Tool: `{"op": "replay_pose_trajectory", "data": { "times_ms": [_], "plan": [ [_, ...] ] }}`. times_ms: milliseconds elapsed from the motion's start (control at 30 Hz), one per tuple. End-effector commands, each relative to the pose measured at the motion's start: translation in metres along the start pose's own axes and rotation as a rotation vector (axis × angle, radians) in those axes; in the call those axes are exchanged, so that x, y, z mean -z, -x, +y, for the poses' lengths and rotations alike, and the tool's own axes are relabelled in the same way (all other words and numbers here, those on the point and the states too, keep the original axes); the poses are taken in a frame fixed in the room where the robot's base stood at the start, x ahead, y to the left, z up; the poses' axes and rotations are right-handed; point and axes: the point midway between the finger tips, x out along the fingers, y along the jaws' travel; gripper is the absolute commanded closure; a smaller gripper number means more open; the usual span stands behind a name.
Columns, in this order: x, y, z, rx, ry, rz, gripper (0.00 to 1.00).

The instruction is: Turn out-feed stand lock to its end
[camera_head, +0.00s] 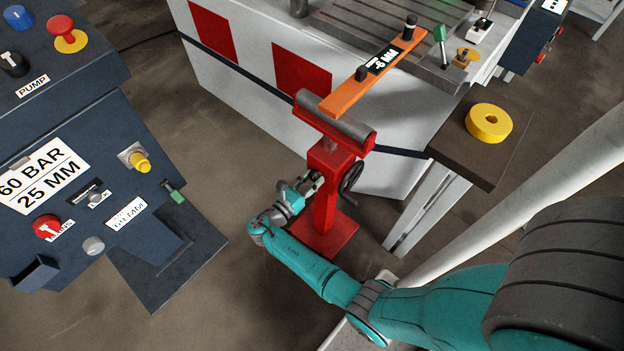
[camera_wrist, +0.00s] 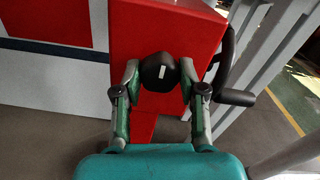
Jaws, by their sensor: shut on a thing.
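The out-feed stand (camera_head: 330,185) is a red post on a red square base, with a grey roller (camera_head: 335,119) on top. In the wrist view the stand's red face (camera_wrist: 160,35) fills the middle. The stand lock is a black round knob (camera_wrist: 161,72) with a white mark, on that face. My gripper (camera_wrist: 160,80) has one finger on each side of the knob and is shut on it. In the head view my gripper (camera_head: 312,183) is at the left side of the post, and the knob cannot be made out there.
A black handwheel (camera_head: 351,177) sits on the post's right side; its crank handle (camera_wrist: 234,97) is close to my right finger. An orange bar (camera_head: 375,75) lies above the roller. A dark blue control panel (camera_head: 80,180) stands to the left, with bare floor between.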

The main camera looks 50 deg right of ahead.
Motion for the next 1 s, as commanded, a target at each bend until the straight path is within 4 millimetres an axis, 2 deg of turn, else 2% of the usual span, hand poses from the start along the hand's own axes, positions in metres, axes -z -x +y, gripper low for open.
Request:
{"op": "replay_pose_trajectory", "data": {
  "times_ms": [67, 100, 200, 500, 633, 767, 1000],
  "plan": [
    [0.001, 0.0, 0.0, -0.001, 0.002, 0.001, 0.94],
    [0.001, 0.0, 0.0, -0.001, 0.002, 0.001, 0.54],
    [0.001, 0.0, 0.0, -0.001, 0.001, 0.001, 0.34],
    [0.0, 0.001, 0.0, -0.001, 0.0, 0.0, 0.34],
    [0.0, 0.01, 0.001, -0.003, 0.0, 0.0, 0.34],
    [0.0, 0.029, 0.001, -0.005, 0.0, 0.0, 0.34],
    [0.0, 0.077, 0.001, -0.006, 0.001, 0.0, 0.34]
  ]
}}
